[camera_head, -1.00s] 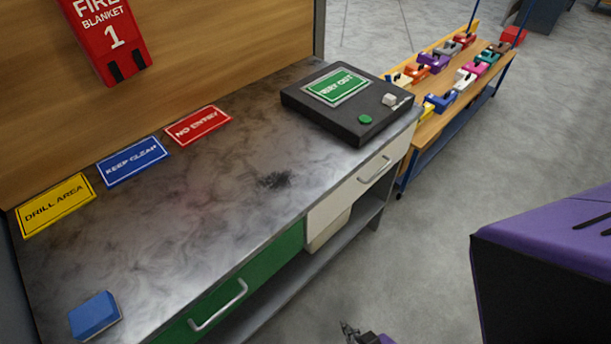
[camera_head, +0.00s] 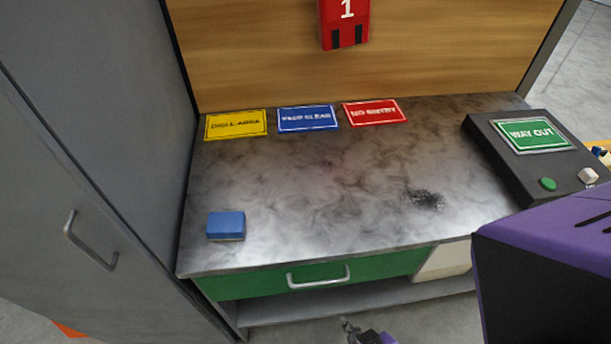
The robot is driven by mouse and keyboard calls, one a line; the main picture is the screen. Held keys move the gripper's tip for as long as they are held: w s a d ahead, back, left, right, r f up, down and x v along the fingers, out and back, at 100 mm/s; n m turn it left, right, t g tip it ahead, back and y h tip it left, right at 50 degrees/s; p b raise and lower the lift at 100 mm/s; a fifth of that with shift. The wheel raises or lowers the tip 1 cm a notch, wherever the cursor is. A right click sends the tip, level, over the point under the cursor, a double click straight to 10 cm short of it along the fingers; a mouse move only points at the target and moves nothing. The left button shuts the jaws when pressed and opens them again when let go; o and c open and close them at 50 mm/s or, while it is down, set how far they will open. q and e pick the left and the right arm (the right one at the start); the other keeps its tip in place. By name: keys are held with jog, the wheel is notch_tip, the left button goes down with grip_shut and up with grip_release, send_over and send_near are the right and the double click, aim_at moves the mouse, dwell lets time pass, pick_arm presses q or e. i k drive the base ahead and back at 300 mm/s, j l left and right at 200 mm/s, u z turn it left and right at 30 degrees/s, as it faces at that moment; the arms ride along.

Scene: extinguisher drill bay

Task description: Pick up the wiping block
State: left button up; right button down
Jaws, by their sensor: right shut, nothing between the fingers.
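The wiping block, which I take to be the blue block (camera_head: 226,225), lies on the metal bench top (camera_head: 300,215) near its front left corner. Nothing touches it. My right gripper (camera_head: 350,328) shows only in small part at the bottom edge, in front of the bench and to the right of the block, well apart from it. It is shut and empty. My left gripper is not in view.
A grey cabinet (camera_head: 90,150) with a handle stands close on the left. A black box (camera_head: 505,160) with a WAY OUT sign stands at the bench's right end. Yellow, blue and red signs (camera_head: 374,112) lie along the back. A green drawer (camera_head: 350,272) is below.

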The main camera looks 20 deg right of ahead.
aim_at(220, 225)
jog(key=k+l+z, duration=0.1)
jog(key=l, duration=0.25)
jog(key=k+l+z, duration=0.15)
jog(key=k+l, duration=0.2)
jog(key=k+l+z, duration=0.1)
jog(key=l, duration=0.25)
jog(key=k, duration=0.05)
